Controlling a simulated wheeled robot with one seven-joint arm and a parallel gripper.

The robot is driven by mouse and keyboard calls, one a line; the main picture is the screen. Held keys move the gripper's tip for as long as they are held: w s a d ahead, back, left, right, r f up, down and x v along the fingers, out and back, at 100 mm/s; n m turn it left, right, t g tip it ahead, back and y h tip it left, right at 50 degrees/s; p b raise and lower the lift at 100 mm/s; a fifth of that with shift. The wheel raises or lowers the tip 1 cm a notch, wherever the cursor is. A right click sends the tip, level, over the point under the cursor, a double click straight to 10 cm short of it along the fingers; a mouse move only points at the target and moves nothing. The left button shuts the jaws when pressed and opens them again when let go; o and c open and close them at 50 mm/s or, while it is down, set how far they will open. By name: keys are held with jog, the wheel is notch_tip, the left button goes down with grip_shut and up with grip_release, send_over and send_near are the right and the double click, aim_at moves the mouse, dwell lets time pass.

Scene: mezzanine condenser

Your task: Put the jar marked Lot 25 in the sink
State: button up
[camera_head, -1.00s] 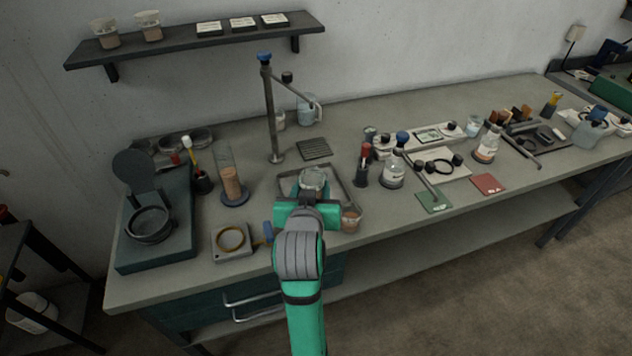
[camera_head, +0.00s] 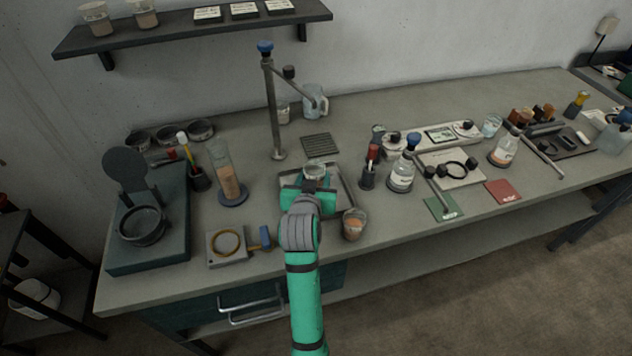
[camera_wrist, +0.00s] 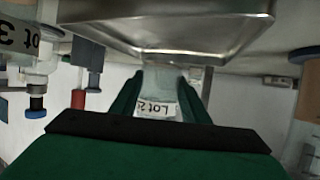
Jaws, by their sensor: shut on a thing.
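My gripper (camera_head: 311,188) is shut on a clear jar (camera_head: 315,170), held upright over the steel sink (camera_head: 348,200) in the head view. I cannot tell whether the jar touches the sink floor. In the wrist view, the jar (camera_wrist: 157,80) sits between both fingers of my gripper (camera_wrist: 158,95). The steel sink (camera_wrist: 165,30) fills the top of the wrist view. My arm and gripper hide much of the near part of the sink.
A beaker with orange-brown contents (camera_head: 354,225) stands close to the sink's near right corner. The tap post (camera_head: 275,115) rises behind the sink. A tall cylinder (camera_head: 227,178) stands left of it, and a red-topped bottle (camera_head: 369,168) right.

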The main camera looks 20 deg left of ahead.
jog(key=f, duration=0.2)
jog(key=shift+w+a+f, duration=0.1)
jog(key=shift+w+f, duration=0.2)
jog(key=shift+w, duration=0.1)
jog(key=shift+s+f, duration=0.15)
jog(key=shift+f, duration=0.3)
jog(key=shift+s+f, duration=0.1)
jog(key=shift+f, duration=0.05)
jog(key=o, duration=1.1)
